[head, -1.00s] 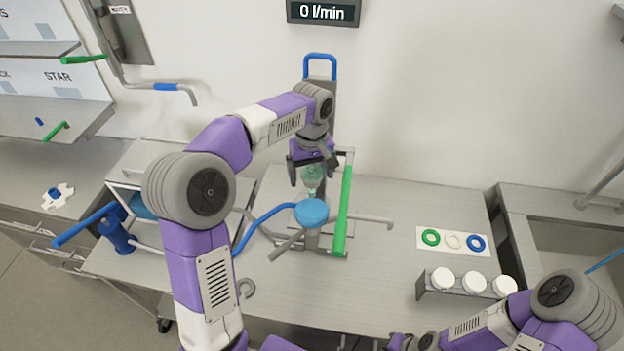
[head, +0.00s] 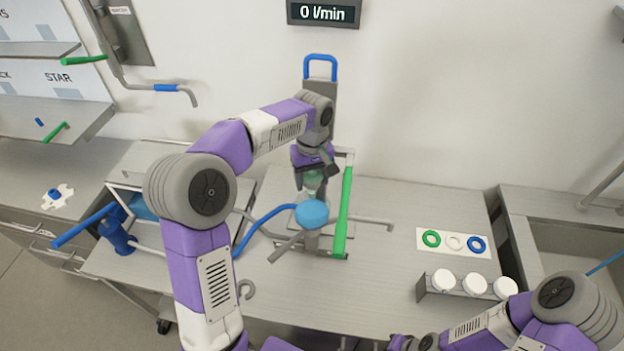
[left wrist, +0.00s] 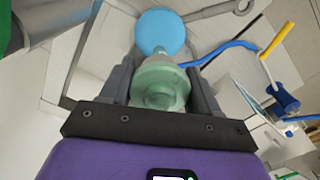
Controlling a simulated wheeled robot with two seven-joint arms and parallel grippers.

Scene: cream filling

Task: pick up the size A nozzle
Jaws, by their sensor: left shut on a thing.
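The nozzle, a translucent pale green piece (left wrist: 160,82), sits between the two fingers of my left gripper (left wrist: 161,90) in the left wrist view. My left gripper is shut on it. In the head view my left gripper (head: 314,178) is at the filling stand, with the green nozzle (head: 313,180) at its fingers, just above the round blue part (head: 312,214). That blue part also shows beyond the nozzle in the left wrist view (left wrist: 160,32). I cannot read a size letter on the nozzle. My right arm is at the lower right, and its gripper's fingertips are not clearly visible.
A long green handle (head: 344,210) stands right beside the gripper. A blue hose (head: 262,226) runs left from the blue part. A card with green, white and blue rings (head: 453,242) and a rack of white-topped jars (head: 472,284) are to the right.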

